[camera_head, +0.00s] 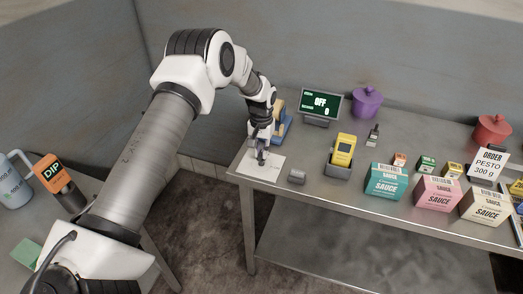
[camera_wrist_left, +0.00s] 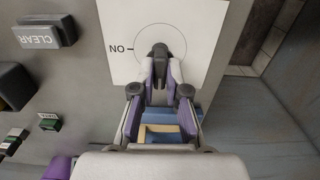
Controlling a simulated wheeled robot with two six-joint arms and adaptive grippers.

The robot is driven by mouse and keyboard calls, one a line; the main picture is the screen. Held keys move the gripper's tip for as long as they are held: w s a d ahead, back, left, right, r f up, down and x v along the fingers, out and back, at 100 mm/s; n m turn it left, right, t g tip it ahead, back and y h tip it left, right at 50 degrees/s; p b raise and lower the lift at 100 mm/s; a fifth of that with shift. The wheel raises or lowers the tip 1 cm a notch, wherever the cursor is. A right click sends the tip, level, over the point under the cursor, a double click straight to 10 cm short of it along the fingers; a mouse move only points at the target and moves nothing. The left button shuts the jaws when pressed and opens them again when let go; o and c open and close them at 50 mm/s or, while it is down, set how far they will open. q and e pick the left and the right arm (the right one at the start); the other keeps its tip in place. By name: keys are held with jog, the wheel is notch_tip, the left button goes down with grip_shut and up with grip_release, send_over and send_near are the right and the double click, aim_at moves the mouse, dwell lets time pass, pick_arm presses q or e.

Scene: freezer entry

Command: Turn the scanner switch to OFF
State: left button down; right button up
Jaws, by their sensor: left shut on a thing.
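A white switch plate (camera_head: 270,174) lies flat at the left end of the steel table. A dark switch knob (camera_wrist_left: 160,48) stands inside the circle. My left gripper (camera_head: 262,157) reaches down over the plate, and its fingers (camera_wrist_left: 161,72) are shut on the knob. The way the knob points cannot be made out, and no OFF mark shows on the plate. A yellow scanner (camera_head: 343,149) stands in a grey cradle. My right gripper is not in view.
A screen (camera_head: 321,103) reads OFF and 0. A blue holder (camera_head: 284,124) stands just behind my gripper. A grey CLEAR button (camera_wrist_left: 45,33) is beside the plate. Sauce boxes (camera_head: 385,181) and a purple pot (camera_head: 366,102) stand farther right. The table's front edge is close.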

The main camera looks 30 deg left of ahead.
aim_at(261, 152)
pick_arm(q)
jog(key=shift+w+r, duration=0.15)
jog(key=c, duration=1.4)
grip_release()
jog(key=shift+o, duration=1.1)
notch_tip(261, 152, up, 12)
jog(key=shift+s, duration=0.2)
